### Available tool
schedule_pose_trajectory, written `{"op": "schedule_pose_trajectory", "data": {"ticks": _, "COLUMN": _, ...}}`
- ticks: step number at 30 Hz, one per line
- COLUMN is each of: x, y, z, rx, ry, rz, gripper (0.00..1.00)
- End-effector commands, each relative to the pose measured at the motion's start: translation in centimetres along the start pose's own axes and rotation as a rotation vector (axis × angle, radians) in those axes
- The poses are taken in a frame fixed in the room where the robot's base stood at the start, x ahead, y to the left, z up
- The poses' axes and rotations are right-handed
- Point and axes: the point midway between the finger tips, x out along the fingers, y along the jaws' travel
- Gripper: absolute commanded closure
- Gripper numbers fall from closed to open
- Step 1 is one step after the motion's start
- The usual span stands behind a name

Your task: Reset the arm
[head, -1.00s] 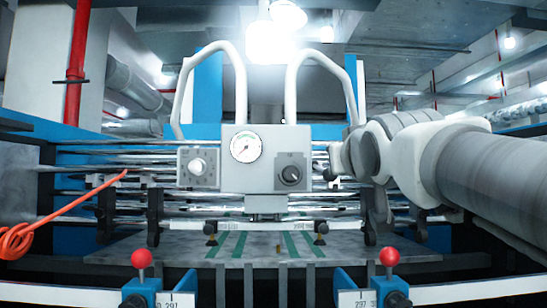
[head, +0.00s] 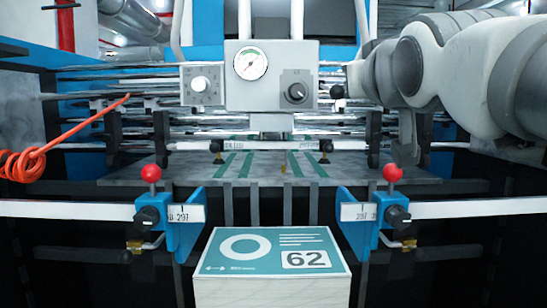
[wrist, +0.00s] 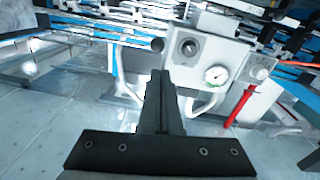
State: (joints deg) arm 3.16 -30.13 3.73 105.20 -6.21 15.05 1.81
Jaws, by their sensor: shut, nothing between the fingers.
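My arm (head: 455,65) reaches in from the right in the head view, bent, with no object held. My gripper (head: 404,158) hangs dark at its end, right of the grey control box (head: 222,86), over the right part of the machine. In the wrist view, the gripper's black fingers (wrist: 160,75) are shut together with nothing between them. The control box, with its dial and gauge, shows beyond the fingertips (wrist: 205,60). I cannot tell how far the fingertips are from the machine.
Two blue clamps with red balls stand on the front rail, left (head: 150,173) and right (head: 393,173). A box with a teal top marked 62 (head: 270,252) stands front centre. An orange coiled cable (head: 22,165) hangs at left. A black ball knob (head: 337,91) sits beside the control box.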

Motion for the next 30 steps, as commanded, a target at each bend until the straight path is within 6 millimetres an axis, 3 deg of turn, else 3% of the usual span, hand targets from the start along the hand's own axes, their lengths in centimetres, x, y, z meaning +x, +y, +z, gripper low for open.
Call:
{"op": "schedule_pose_trajectory", "data": {"ticks": 2, "x": -0.1, "y": -0.1, "z": 1.9, "rx": 0.003, "ry": -0.048, "rz": -0.002, "gripper": 1.0}}
{"op": "schedule_pose_trajectory", "data": {"ticks": 5, "x": -0.8, "y": -0.2, "z": 6.9, "rx": 0.012, "ry": -0.173, "rz": -0.007, "gripper": 1.0}}
{"op": "schedule_pose_trajectory", "data": {"ticks": 8, "x": -2.5, "y": -0.5, "z": 14.0, "rx": 0.027, "ry": -0.356, "rz": -0.015, "gripper": 1.0}}
{"op": "schedule_pose_trajectory", "data": {"ticks": 12, "x": -6.4, "y": -1.2, "z": 23.9, "rx": 0.047, "ry": -0.621, "rz": -0.035, "gripper": 1.0}}
{"op": "schedule_pose_trajectory", "data": {"ticks": 15, "x": -9.9, "y": -1.7, "z": 30.0, "rx": 0.06, "ry": -0.797, "rz": -0.05, "gripper": 1.0}}
{"op": "schedule_pose_trajectory", "data": {"ticks": 20, "x": -16.4, "y": -2.7, "z": 38.3, "rx": 0.08, "ry": -1.059, "rz": -0.079, "gripper": 1.0}}
{"op": "schedule_pose_trajectory", "data": {"ticks": 21, "x": -17.3, "y": -2.8, "z": 38.3, "rx": 0.082, "ry": -1.096, "rz": -0.084, "gripper": 1.0}}
{"op": "schedule_pose_trajectory", "data": {"ticks": 22, "x": -16.9, "y": -2.5, "z": 36.4, "rx": 0.081, "ry": -1.084, "rz": -0.083, "gripper": 1.0}}
{"op": "schedule_pose_trajectory", "data": {"ticks": 30, "x": -16.8, "y": -1.8, "z": 29.6, "rx": 0.081, "ry": -1.079, "rz": -0.082, "gripper": 1.0}}
